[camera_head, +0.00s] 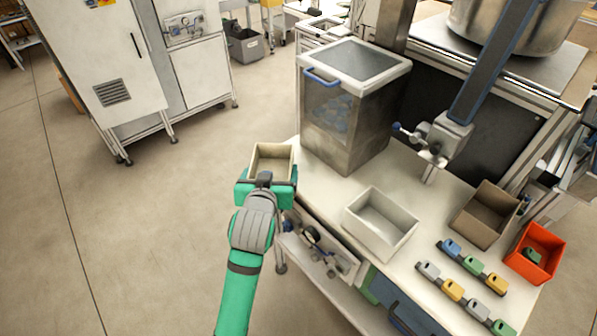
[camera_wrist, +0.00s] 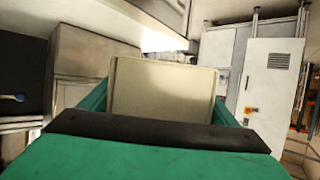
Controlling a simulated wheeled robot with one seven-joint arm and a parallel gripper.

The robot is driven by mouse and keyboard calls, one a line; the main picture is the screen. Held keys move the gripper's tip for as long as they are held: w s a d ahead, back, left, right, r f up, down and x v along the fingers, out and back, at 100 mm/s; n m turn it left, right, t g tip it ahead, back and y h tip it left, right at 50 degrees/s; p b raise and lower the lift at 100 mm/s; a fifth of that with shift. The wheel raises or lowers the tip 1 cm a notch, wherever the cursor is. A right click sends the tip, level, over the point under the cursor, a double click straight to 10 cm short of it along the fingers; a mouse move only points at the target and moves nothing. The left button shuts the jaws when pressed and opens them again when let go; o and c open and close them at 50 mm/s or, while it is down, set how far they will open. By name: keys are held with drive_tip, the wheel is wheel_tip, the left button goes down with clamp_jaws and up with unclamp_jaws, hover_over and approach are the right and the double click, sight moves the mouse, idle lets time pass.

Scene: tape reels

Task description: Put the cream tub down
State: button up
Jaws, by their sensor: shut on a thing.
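The cream tub (camera_head: 272,150) is an open, empty-looking rectangular box held upright at the end of my arm in the head view. My green gripper (camera_head: 266,184) is shut on it, at the left edge of the white worktable (camera_head: 310,184). The tub's side fills the middle of the wrist view (camera_wrist: 162,90), between the two green fingers (camera_wrist: 160,106). I cannot tell whether the tub's base touches the table.
A tall clear-sided bin (camera_head: 340,125) stands just right of the tub. A white tub (camera_head: 366,236), a brown tub (camera_head: 470,228) and an orange bin (camera_head: 522,265) with a green piece inside stand further right. Several coloured reels (camera_head: 453,290) lie in front. Bare table lies between the clear bin and white tub.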

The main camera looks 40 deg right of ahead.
drive_tip(key=d, duration=0.8)
drive_tip(key=shift+w+d+f, duration=0.25)
drive_tip(key=shift+w+d, duration=0.1)
drive_tip(key=shift+d, duration=0.05)
drive_tip(key=shift+a+f, duration=0.1)
drive_tip(key=shift+f, duration=2.7)
drive_tip(key=shift+d+f, duration=0.25)
drive_tip(key=shift+f, duration=0.2)
drive_tip(key=shift+f, duration=0.1)
drive_tip(key=o, duration=1)
drive_tip(key=shift+o, duration=0.2)
drive_tip(key=v, duration=1.2)
